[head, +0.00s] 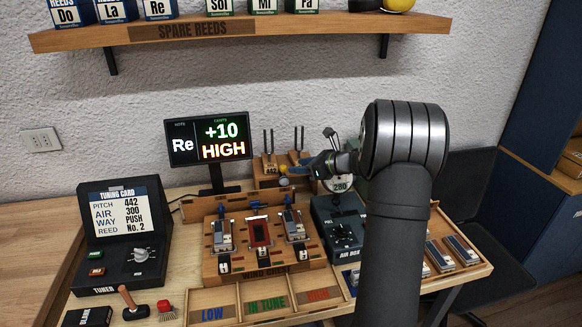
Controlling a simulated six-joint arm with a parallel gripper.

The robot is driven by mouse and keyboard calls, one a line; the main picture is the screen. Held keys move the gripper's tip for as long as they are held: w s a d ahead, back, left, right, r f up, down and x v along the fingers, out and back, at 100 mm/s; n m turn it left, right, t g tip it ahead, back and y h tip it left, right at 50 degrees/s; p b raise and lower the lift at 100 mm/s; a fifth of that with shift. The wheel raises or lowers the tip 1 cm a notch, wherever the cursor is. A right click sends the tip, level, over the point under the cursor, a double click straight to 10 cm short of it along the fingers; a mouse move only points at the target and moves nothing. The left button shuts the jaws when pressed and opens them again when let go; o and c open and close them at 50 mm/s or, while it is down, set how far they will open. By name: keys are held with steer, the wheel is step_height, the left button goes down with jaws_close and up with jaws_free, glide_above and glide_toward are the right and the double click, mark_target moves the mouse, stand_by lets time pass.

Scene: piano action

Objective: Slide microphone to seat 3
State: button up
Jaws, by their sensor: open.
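The wooden wind chest (262,266) stands mid-table with three reed seats in a row: left (222,238), middle with a red part (259,233) and right (294,226). Seat numbers are not readable. Small blue parts stand along its back edge, one near the middle (254,205). I cannot tell for sure which part is the microphone. My gripper (287,171) is above and behind the right seat, in front of the tuning-fork stand. It is open. Its fingers are small here, and I see nothing held between them.
A display (208,140) reads Re, +10, HIGH. The tuning-fork stand (267,168) is close to my gripper. The air box (343,238) stands right of the chest, with a 280 gauge above. The tuner (121,238) is at left. Marked trays (262,296) lie in front.

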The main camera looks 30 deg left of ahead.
mark_target(282, 167)
steer(key=v, duration=1.2)
steer(key=shift+f, duration=0.1)
steer(key=x, duration=1.7)
steer(key=shift+a, duration=0.25)
steer(key=shift+s+a, duration=0.35)
steer(key=shift+a, duration=0.1)
